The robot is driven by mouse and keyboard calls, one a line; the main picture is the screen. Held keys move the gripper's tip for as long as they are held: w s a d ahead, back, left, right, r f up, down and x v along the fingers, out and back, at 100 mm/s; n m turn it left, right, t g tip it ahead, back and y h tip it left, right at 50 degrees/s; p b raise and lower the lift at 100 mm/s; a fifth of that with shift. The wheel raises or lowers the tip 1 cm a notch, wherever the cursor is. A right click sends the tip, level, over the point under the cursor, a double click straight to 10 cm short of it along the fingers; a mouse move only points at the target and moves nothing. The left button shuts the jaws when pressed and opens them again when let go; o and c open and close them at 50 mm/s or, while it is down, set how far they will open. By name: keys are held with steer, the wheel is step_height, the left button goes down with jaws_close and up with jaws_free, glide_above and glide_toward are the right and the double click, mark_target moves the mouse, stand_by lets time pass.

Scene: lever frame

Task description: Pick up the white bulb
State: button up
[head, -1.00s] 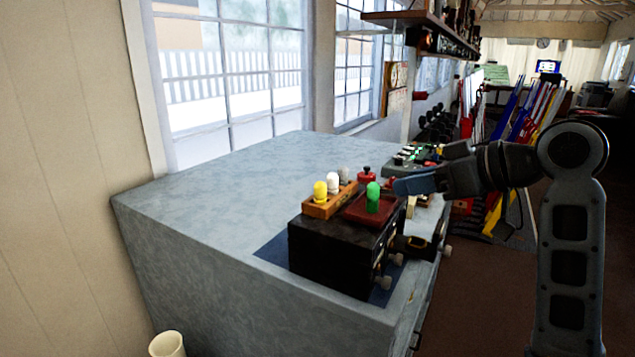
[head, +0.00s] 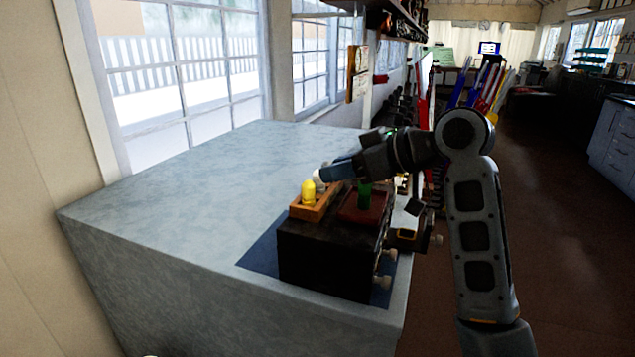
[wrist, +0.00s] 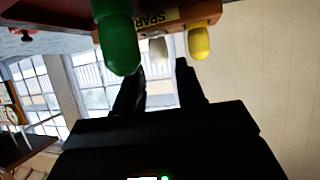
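The white bulb (head: 318,178) stands in the wooden holder (head: 306,212), behind the yellow bulb (head: 308,192). My gripper (head: 324,174) is at the white bulb from the right and partly hides it. In the wrist view my gripper (wrist: 160,68) has its two fingers apart, and the white bulb (wrist: 158,50) shows in the gap between them, near the tips. I cannot tell whether a finger touches it. The yellow bulb (wrist: 199,42) is just right of the fingers there.
A green bulb (head: 365,194) stands on a dark red block (head: 361,212), close under my gripper; it looms large in the wrist view (wrist: 117,38). The holder and block sit on a black box (head: 325,258) on the grey bench (head: 190,205). The bench's left part is clear.

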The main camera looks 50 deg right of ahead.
mark_target(319, 184)
steer(key=shift+x, duration=1.8)
steer(key=shift+r, duration=0.1)
jaws_close()
